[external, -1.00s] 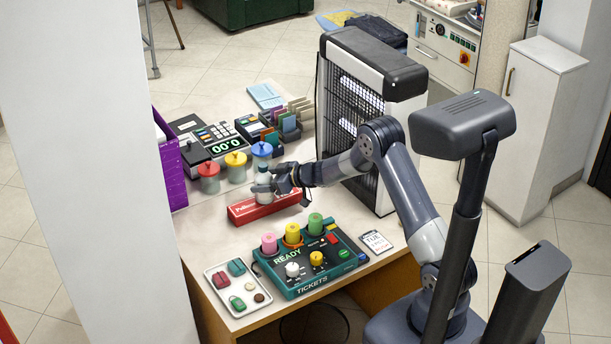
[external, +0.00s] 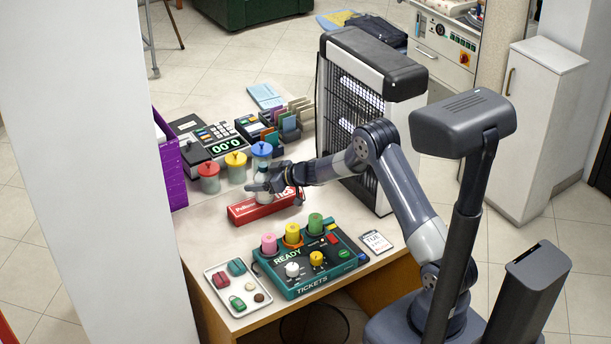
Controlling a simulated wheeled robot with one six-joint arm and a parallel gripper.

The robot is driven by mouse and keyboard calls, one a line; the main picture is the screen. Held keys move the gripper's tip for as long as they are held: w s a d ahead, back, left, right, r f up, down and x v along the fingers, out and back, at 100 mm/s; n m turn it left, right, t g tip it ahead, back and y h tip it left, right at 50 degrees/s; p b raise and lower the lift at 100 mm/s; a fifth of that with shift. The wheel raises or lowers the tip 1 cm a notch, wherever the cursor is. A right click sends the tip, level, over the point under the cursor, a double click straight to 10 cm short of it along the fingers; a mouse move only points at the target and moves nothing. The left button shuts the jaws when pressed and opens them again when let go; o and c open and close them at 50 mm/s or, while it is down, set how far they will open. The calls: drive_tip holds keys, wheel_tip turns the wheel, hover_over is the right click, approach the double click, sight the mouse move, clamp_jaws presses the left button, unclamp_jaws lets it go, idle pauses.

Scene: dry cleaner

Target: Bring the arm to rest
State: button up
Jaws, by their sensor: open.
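My gripper (external: 256,184) is at the end of my arm, above the red box (external: 246,208) on the counter. A pale, whitish bottle or jar (external: 264,192) stands at the red box, partly hidden by my gripper. My gripper's jaws are open; whether they touch the pale bottle cannot be told from this view. My arm reaches leftward across the counter, bent at the elbow, with the forearm sloping down to the gripper.
Red, yellow and blue lidded jars (external: 236,167) stand close behind my gripper. The green ticket machine (external: 310,262) with colored rolls is in front. A tall black-and-white grille unit (external: 352,110) stands beside my forearm. A tray (external: 237,290) lies front left.

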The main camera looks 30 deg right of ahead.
drive_tip(key=v, duration=1.1)
drive_tip(key=x, duration=1.1)
drive_tip(key=shift+s+f, duration=0.1)
drive_tip(key=shift+f, duration=0.2)
wheel_tip(320, 180, up, 9)
drive_tip(key=shift+r+p, duration=0.2)
drive_tip(key=shift+p, duration=0.7)
drive_tip(key=s+d+f+m+t+h+b, duration=0.35)
drive_tip(key=s+d+m+h+b, duration=0.45)
drive_tip(key=s+d, duration=1.1)
drive_tip(key=shift+n+g, duration=0.3)
drive_tip(key=shift+g, duration=0.15)
drive_tip(key=f, duration=0.3)
drive_tip(key=w+d+f+b, duration=0.1)
drive_tip(key=f, duration=0.3)
drive_tip(key=d+f+b, duration=0.1)
drive_tip(key=f, duration=0.2)
drive_tip(key=shift+w+f, duration=0.15)
drive_tip(key=shift+w, duration=0.1)
